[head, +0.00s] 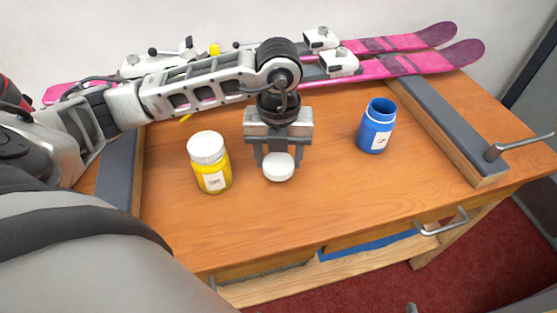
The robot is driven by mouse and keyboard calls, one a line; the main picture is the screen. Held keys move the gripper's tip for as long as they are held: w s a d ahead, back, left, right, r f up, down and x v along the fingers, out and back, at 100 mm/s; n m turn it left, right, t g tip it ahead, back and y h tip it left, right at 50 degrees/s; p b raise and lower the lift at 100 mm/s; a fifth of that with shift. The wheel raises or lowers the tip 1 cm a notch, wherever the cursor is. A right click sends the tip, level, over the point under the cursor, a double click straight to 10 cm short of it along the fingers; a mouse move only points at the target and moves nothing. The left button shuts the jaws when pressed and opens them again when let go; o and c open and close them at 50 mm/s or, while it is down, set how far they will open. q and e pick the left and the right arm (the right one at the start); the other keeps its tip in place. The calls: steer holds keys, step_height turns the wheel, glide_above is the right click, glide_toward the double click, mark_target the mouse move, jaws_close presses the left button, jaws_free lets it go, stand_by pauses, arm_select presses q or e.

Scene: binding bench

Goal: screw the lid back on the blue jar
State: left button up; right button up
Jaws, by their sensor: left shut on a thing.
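The blue jar (376,128) stands upright and open on the right part of the bench, with a white label on its side. A white lid (278,168) is held between the fingers of my left gripper (276,160), which is shut on it. The gripper points down over the middle of the bench, to the left of the blue jar and apart from it. How high the lid is above the wood is hard to tell. My right gripper is not in view.
A yellow jar (212,172) with a white lid stands just left of my left gripper. Pink skis (420,58) with bindings lie along the back. A grey-topped rail (440,125) with a metal handle is right of the blue jar. The front middle of the bench (300,220) is clear.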

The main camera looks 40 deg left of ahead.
arm_select(q)
steer(key=s+d+r+p, duration=0.1)
steer(key=s+d+r, duration=0.6)
steer(key=d+r, duration=0.4)
steer(key=shift+s+d+p, duration=0.3)
steer(key=shift+s+d, duration=0.05)
steer(key=shift+s, duration=0.05)
steer(key=w+a+f+n, duration=0.2)
steer(key=w+a+n, duration=0.1)
steer(key=n, duration=1.1)
steer(key=w+a+f+n, duration=0.2)
steer(key=w+a+n, duration=0.2)
steer(key=n, duration=1.1)
steer(key=shift+w+f, duration=0.35)
steer(key=shift+w, duration=0.7)
steer(key=shift+a, duration=0.1)
